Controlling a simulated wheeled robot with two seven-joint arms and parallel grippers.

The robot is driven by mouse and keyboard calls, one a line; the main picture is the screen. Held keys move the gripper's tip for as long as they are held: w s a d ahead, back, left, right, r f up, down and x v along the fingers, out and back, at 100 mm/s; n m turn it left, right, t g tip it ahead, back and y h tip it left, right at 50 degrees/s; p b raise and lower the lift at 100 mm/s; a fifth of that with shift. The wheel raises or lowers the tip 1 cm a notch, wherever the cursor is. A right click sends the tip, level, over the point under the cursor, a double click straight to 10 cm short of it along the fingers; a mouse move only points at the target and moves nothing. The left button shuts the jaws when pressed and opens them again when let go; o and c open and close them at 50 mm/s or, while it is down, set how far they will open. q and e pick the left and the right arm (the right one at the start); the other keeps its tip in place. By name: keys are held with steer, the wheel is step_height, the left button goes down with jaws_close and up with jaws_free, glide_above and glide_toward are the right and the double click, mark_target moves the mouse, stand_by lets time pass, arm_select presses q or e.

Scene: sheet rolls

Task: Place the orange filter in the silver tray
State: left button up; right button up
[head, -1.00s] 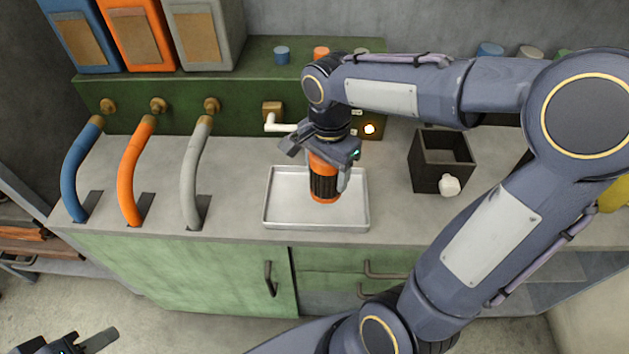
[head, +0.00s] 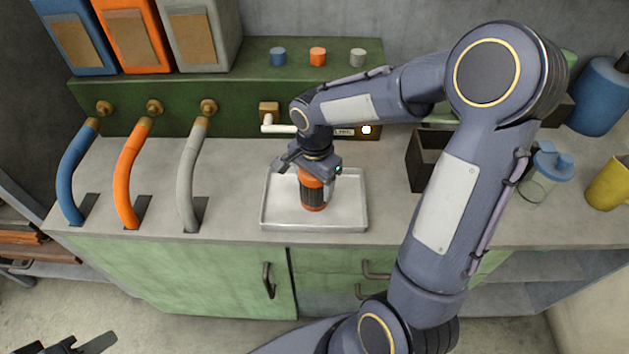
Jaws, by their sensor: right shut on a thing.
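The orange filter (head: 313,190), with a dark ribbed band around its middle, is upright over the silver tray (head: 345,218), inside its rim. Its base appears at the tray's floor, though I cannot tell for sure that it touches. My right gripper (head: 312,170) points down and is shut on the filter's upper part. The tray lies on the grey counter. My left gripper (head: 85,346) shows only in part at the bottom left corner, empty, its fingers partly cut off by the frame.
Blue, orange and grey hoses (head: 190,175) curve down to the counter on the left. A white-handled tap (head: 278,128) is behind the tray. A dark open box (head: 425,160), a clear jar with blue lid (head: 545,170) and a yellow mug (head: 608,184) stand to the right.

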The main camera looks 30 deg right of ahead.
steer(key=o, duration=0.7)
steer(key=shift+f, duration=0.15)
steer(key=o, duration=0.5)
steer(key=shift+c, duration=0.2)
